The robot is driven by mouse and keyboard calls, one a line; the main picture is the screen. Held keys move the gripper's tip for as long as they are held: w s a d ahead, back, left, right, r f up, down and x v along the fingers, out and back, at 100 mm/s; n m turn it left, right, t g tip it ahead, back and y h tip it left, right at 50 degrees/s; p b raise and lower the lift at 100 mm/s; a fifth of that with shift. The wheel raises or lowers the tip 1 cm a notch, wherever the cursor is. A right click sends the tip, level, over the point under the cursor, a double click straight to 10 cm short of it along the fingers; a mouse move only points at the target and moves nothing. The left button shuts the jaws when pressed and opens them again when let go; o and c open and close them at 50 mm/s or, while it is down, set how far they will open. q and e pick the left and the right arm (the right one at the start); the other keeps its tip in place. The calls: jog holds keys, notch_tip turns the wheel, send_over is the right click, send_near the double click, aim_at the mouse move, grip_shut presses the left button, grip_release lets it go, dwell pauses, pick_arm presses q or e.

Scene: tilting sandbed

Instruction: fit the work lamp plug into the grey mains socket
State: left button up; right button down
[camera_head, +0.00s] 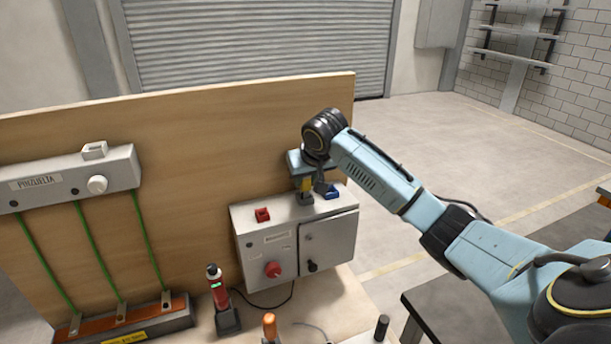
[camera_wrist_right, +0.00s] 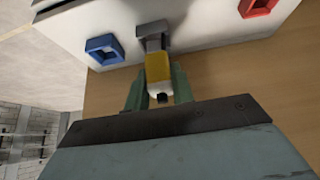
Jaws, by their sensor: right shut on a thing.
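My right gripper (camera_head: 308,182) is shut on a yellow plug (camera_head: 307,185), over the top of a grey metal box (camera_head: 252,226). In the right wrist view the plug (camera_wrist_right: 158,68) sits between the two fingers (camera_wrist_right: 158,88), its grey front end pointing at the grey socket (camera_wrist_right: 152,30). The plug's front end overlaps the socket's opening in that view; I cannot tell how far in it is. The grey socket (camera_head: 306,200) lies between the red socket (camera_head: 262,215) and the blue socket (camera_head: 332,192). My left gripper is not in view.
A wooden panel (camera_head: 200,130) stands behind the box. A red knob (camera_head: 273,269) sticks out of its front. A red device (camera_head: 218,290) in a black holder and an orange-handled tool (camera_head: 269,326) stand in front. A grey rail (camera_head: 75,175) with green wires is at left.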

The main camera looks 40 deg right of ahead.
jog(key=shift+f, duration=1)
jog(key=c, duration=0.6)
grip_release()
jog(key=shift+c, duration=0.2)
jog(key=shift+r, duration=4.05)
jog(key=shift+f, duration=0.1)
